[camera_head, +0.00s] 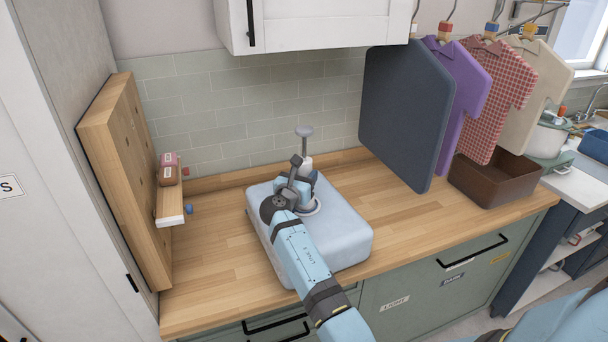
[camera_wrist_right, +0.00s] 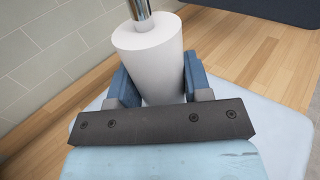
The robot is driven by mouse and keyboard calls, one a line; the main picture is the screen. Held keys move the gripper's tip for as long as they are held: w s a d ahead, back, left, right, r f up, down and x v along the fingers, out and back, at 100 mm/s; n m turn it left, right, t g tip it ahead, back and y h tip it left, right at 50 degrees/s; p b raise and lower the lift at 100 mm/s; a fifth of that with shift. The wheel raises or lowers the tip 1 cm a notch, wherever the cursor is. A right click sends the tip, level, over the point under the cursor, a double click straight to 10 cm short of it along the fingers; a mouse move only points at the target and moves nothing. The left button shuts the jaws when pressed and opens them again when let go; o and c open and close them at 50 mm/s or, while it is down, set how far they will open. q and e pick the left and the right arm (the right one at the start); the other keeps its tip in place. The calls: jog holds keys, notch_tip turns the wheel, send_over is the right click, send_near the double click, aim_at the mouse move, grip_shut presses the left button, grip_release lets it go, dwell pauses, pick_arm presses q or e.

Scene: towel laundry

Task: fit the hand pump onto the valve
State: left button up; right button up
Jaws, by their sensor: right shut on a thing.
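The hand pump (camera_head: 306,162) has a white cylindrical body, a thin metal rod and a grey knob on top. It stands about upright over the pale blue vacuum bag (camera_head: 343,235). My right gripper (camera_head: 300,183) is shut on the pump's white body, which shows between the blue fingers in the right wrist view (camera_wrist_right: 152,58). A pale round rim, apparently the valve (camera_head: 314,208), shows on the bag's top beside and below the gripper. The pump's lower end is hidden, so I cannot tell if it touches the valve. My left gripper is out of view.
The bag lies on a wooden counter (camera_head: 220,270). A wooden pegboard with a small shelf (camera_head: 171,208) stands at the left. Shirts (camera_head: 455,95) and a dark hanging panel (camera_head: 408,110) hang at the right above a brown bin (camera_head: 495,185). Counter left of the bag is clear.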

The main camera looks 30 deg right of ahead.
jog(key=shift+f, duration=0.3)
dwell(0.9)
jog(key=o, duration=1.7)
jog(key=shift+f, duration=0.1)
jog(key=shift+r, duration=0.2)
notch_tip(320, 180, up, 2)
jog(key=p, duration=0.2)
jog(key=shift+r+p, duration=0.2)
jog(key=shift+p, duration=0.15)
jog(key=shift+r+p, duration=0.85)
jog(key=shift+r, duration=1.35)
jog(key=shift+f, duration=0.1)
